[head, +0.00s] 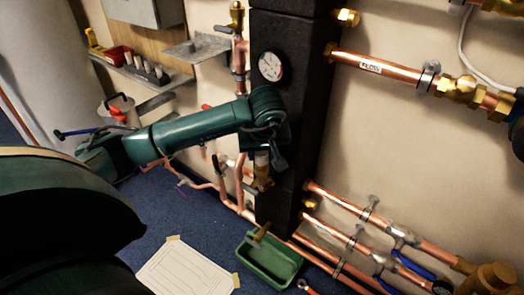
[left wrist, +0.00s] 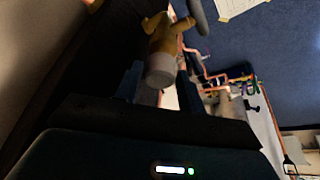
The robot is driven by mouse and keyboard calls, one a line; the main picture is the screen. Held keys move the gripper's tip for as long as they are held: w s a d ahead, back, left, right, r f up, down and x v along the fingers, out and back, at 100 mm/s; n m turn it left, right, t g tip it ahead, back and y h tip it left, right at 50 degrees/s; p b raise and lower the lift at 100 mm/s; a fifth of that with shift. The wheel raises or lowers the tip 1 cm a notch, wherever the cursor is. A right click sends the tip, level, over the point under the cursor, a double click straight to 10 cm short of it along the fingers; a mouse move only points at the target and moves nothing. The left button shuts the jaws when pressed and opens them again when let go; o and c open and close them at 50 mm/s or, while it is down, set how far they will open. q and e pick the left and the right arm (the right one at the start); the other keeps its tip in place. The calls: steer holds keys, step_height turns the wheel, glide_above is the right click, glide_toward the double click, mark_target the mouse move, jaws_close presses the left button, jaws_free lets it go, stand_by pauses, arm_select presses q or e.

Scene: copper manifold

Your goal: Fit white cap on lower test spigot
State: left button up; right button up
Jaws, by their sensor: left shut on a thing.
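My left gripper (head: 272,151) is at the front of the black insulated column, low down, with its arm coming in from the left. It is shut on the white cap (left wrist: 160,72), which shows pale grey between the two dark fingers in the left wrist view. The cap also shows as a small pale piece in the head view (head: 261,158). The brass lower test spigot (head: 262,178) is directly below the gripper, and its brass body (left wrist: 163,38) lies in line with the cap. They look touching; I cannot tell how far the cap is seated.
A green tray (head: 247,266) stands on the blue floor below, with a brass-coloured piece in it. A paper sheet (head: 186,268) lies beside it. Copper pipes (head: 345,208) run low on the right. A round gauge (head: 270,66) sits on the column (head: 306,100) above my arm.

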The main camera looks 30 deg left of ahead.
arm_select(q)
steer(key=shift+f+b, duration=0.8)
steer(key=shift+f, duration=0.15)
stand_by(0.6)
steer(key=o, duration=1)
steer(key=shift+o, duration=0.2)
steer(key=shift+r, duration=0.15)
steer(key=p+v, duration=0.2)
steer(key=v, duration=1.1)
